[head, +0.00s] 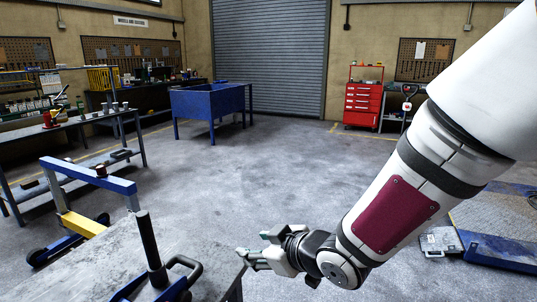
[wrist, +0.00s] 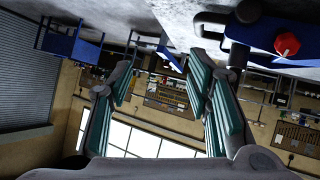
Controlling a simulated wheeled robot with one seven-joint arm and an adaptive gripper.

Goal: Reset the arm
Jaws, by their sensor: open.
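My gripper (head: 254,246) is at the lower middle of the head view, at the end of my white arm, beside the right edge of a grey table (head: 95,272). In the wrist view, which is turned upside down, its two green-padded fingers are spread apart and my gripper (wrist: 160,72) has nothing between them. The blue trolley jack (head: 180,290) is at the bottom of the head view on that table, cut off by the frame, with a black upright handle (head: 149,242). The jack also shows at the upper right of the wrist view (wrist: 258,32), with a red knob (wrist: 287,44).
A blue and yellow frame (head: 88,178) stands left of the table. A workbench (head: 75,122) lines the left. A blue bin (head: 207,101) and red tool cabinet (head: 363,104) stand farther back. A blue platform (head: 500,250) is at right. The middle floor is clear.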

